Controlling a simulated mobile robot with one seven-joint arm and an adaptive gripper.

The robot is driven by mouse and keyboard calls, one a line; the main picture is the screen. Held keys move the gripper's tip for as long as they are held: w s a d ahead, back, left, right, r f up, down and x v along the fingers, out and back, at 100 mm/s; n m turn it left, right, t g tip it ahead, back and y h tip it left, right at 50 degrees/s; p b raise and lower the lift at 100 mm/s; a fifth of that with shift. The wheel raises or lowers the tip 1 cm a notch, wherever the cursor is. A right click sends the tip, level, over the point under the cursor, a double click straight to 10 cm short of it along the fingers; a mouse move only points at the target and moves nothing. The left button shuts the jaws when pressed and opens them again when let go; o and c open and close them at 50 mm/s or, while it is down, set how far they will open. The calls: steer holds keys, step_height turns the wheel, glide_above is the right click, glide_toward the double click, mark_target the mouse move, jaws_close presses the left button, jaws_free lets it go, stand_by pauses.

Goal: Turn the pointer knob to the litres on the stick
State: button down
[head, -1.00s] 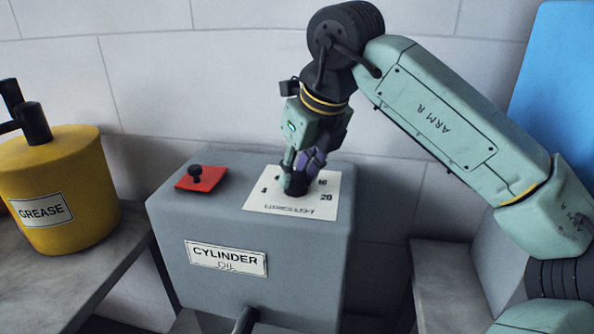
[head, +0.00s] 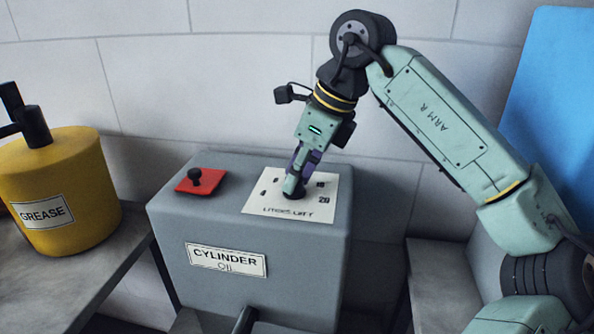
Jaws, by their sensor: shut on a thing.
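The pointer knob (head: 297,195) is dark and sits in the middle of a white dial plate (head: 258,205) on top of the grey cylinder oil box (head: 300,270). The plate carries numbers around the knob; 20 is readable at the right, the others are small or partly covered. My gripper (head: 295,187) comes down from above and is shut on the knob. Its fingers hide most of the knob, so I cannot tell which number the pointer faces. The stick with the litres is not clearly seen in this view.
A red plate with a black knob-topped lever (head: 195,177) is on the box's left top. A yellow grease can (head: 70,185) stands on a grey bench (head: 110,255) at the left. A blue panel (head: 555,100) is at the right. A tiled wall is close behind.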

stand_by(0.3)
steer(key=c, duration=1.3)
jaws_free()
steer(key=shift+r, duration=0.1)
steer(key=v, duration=1.2)
